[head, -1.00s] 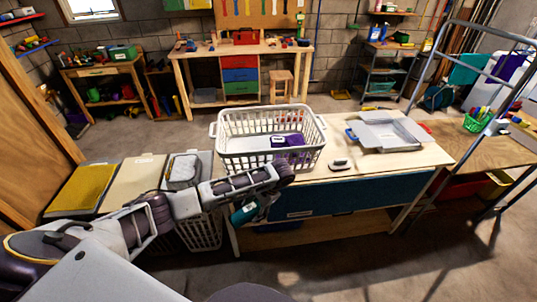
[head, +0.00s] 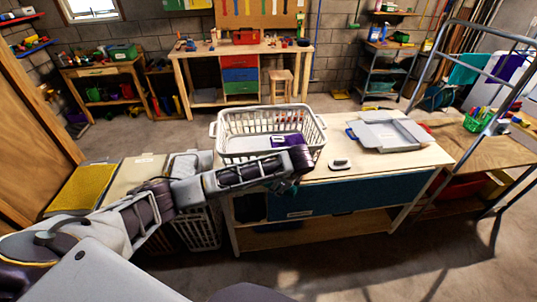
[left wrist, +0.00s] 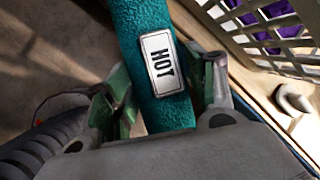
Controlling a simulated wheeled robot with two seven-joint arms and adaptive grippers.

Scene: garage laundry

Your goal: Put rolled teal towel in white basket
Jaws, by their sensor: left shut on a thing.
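The rolled teal towel (left wrist: 150,60) carries a white "HOT" label and sits between the green-padded fingers of my left gripper (left wrist: 160,98), which is shut on it. In the head view only a small teal bit (head: 287,187) shows below my left wrist, which hides most of the gripper and towel. The white basket (head: 229,148) stands on the table, just behind my left wrist. Its slatted wall (left wrist: 262,42) shows at the upper right of the left wrist view, beside the towel and apart from it. A purple cloth (head: 286,140) lies inside the basket. My right gripper is not in view.
The table (head: 385,165) has a teal front panel. A small white-and-dark object (head: 340,163) lies right of the basket, and a grey folded tray (head: 385,133) lies farther right. A metal ladder-like frame (head: 430,72) stands at the right. Bins stand left of the table.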

